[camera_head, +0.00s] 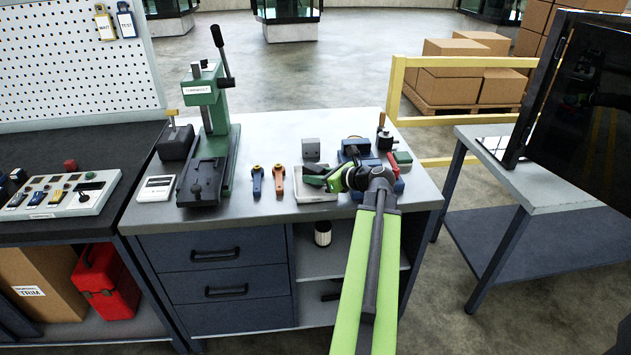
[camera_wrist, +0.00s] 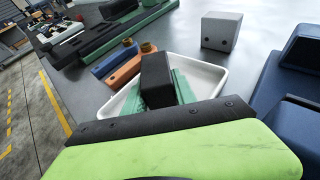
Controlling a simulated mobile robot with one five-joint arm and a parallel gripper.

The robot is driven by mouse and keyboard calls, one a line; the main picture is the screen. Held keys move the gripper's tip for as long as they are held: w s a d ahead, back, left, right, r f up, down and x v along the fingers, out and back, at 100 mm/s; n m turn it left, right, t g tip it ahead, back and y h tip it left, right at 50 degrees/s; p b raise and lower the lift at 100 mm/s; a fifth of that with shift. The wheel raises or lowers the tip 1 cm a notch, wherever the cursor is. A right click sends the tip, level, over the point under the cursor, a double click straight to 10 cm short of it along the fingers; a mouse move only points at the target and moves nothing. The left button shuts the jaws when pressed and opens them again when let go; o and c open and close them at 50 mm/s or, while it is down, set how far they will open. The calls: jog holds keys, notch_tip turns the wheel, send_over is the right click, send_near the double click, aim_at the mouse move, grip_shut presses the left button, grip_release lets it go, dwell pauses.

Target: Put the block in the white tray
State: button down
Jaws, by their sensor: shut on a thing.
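The white tray (camera_head: 318,198) lies on the grey bench top, largely covered by my gripper in the head view. It also shows in the wrist view (camera_wrist: 210,75). A green block (camera_wrist: 184,88) shows on both sides of a black fingertip, within the tray's outline; the same dark green shape is small in the head view (camera_head: 313,182). My gripper (camera_head: 321,182) is shut on this green block over the tray. The fingertip hides the block's middle. I cannot tell whether the block touches the tray floor.
A grey block with holes (camera_head: 311,148) stands behind the tray. Orange (camera_head: 279,180) and blue (camera_head: 257,181) handled pieces lie to its left, near a green press (camera_head: 211,130). A blue fixture (camera_head: 355,150) and another green block (camera_head: 402,158) are at right.

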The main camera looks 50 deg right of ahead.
jog(key=shift+f, duration=0.1)
jog(key=c, duration=1)
grip_release()
jog(key=shift+s+r, duration=0.3)
jog(key=shift+r, duration=0.1)
jog(key=p+v, duration=0.4)
jog(key=v, duration=0.6)
jog(key=shift+s+r, duration=0.15)
jog(key=shift+s, duration=0.15)
jog(key=shift+s+d, duration=0.1)
jog(key=shift+s, duration=0.25)
